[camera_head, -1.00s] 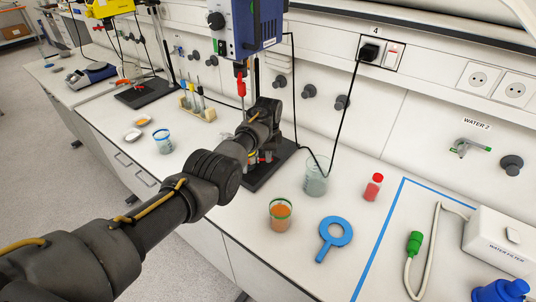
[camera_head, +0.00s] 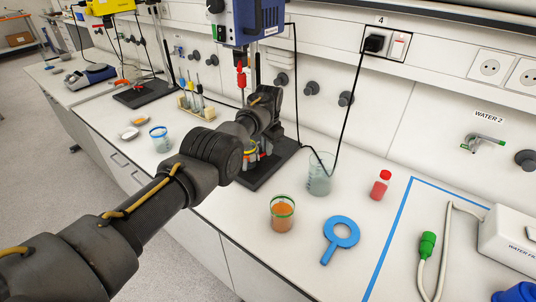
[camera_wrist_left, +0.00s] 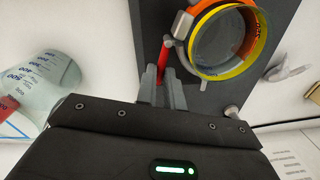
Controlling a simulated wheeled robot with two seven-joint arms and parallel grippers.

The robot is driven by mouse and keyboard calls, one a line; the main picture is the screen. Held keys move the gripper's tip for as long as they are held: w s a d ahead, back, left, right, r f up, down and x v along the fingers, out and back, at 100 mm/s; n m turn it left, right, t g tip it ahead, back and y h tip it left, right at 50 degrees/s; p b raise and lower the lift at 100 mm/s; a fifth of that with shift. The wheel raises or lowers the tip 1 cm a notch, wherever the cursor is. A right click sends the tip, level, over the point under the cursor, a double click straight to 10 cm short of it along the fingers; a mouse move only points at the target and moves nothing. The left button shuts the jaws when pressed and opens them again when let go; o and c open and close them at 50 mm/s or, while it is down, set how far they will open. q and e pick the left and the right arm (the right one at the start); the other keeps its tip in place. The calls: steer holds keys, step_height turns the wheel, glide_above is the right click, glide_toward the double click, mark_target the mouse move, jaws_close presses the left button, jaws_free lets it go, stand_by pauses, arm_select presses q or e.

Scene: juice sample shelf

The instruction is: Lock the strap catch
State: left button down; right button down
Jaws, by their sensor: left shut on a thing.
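In the left wrist view a glass vessel (camera_wrist_left: 222,42) with a yellow and orange band (camera_wrist_left: 240,66) around it is held at a grey clamp (camera_wrist_left: 184,24) over the dark stand base (camera_wrist_left: 208,97). A slim red lever (camera_wrist_left: 167,58), which looks like the strap catch, stands beside the vessel. My left gripper (camera_wrist_left: 161,80) has its fingers close together on the lower end of this red lever. In the head view my left arm (camera_head: 225,150) reaches to the stand and hides most of the vessel and the catch. My right gripper is out of view.
A clear beaker (camera_head: 319,176) stands right of the stand base, close to my left gripper. A black cable (camera_head: 355,100) hangs nearby.

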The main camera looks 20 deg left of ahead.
arm_select(q)
steer(key=shift+w+a+n+b, duration=0.15)
steer(key=shift+a+n+b, duration=0.1)
steer(key=shift+n+b, duration=0.55)
steer(key=c, duration=1.5)
jaws_free()
